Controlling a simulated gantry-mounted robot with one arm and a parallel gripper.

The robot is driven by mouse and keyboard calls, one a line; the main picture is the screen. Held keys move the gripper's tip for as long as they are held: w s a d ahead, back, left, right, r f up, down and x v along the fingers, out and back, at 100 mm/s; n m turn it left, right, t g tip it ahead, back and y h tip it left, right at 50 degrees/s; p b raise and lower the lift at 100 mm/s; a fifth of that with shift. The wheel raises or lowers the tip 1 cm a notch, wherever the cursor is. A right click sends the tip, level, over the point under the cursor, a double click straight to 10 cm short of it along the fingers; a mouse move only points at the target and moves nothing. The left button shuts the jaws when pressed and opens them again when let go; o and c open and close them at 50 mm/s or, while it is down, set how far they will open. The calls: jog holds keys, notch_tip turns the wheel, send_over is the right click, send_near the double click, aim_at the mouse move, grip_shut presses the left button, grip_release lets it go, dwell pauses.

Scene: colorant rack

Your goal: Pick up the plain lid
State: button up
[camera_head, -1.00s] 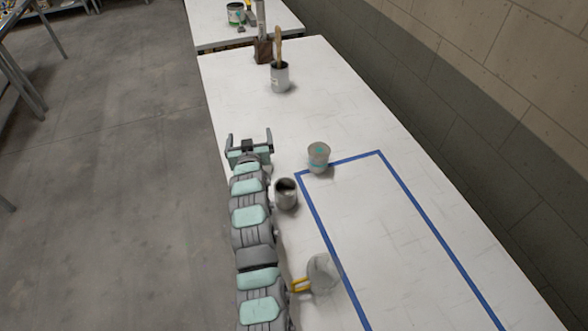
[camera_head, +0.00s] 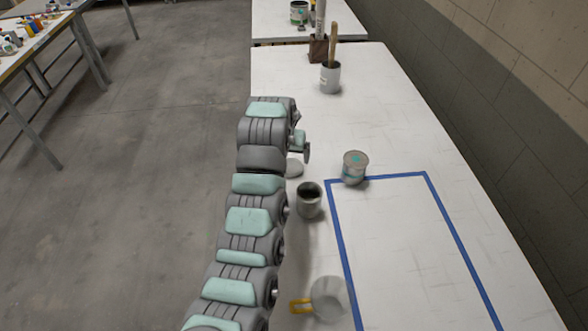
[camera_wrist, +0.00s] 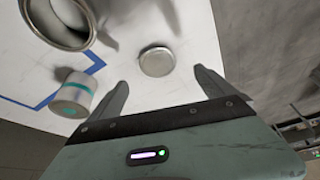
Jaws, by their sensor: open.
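The plain lid is a small round grey disc. In the head view the lid (camera_head: 295,168) lies flat on the white table beside my arm, partly hidden by it. In the wrist view the lid (camera_wrist: 156,62) lies just beyond and between my fingertips, apart from them. My gripper (camera_wrist: 160,78) is open and empty, its two fingers on either side of the line to the lid. In the head view my gripper (camera_head: 303,145) shows only in part at the arm's end, over the table's left edge.
An open dark-mouthed can (camera_head: 309,200) stands near the lid; its rim shows in the wrist view (camera_wrist: 62,42). A teal-marked can (camera_head: 354,167) stands at the corner of the blue tape outline (camera_head: 400,176). A yellow-handled round item (camera_head: 328,298) lies nearer. A brush pot (camera_head: 330,78) stands farther back.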

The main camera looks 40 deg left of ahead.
aim_at(291, 167)
jog(key=shift+d+b+x, duration=0.1)
jog(key=shift+b+x, duration=0.25)
jog(key=shift+x, duration=1.75)
jog(key=shift+d+b+x, duration=0.15)
jog(key=shift+b+x, duration=0.2)
jog(key=shift+x, duration=1.7)
jog(key=shift+w, duration=0.15)
jog(key=shift+c, duration=0.4)
jog(key=c, duration=1.3)
jog(key=shift+o, duration=0.2)
jog(key=shift+r, duration=0.1)
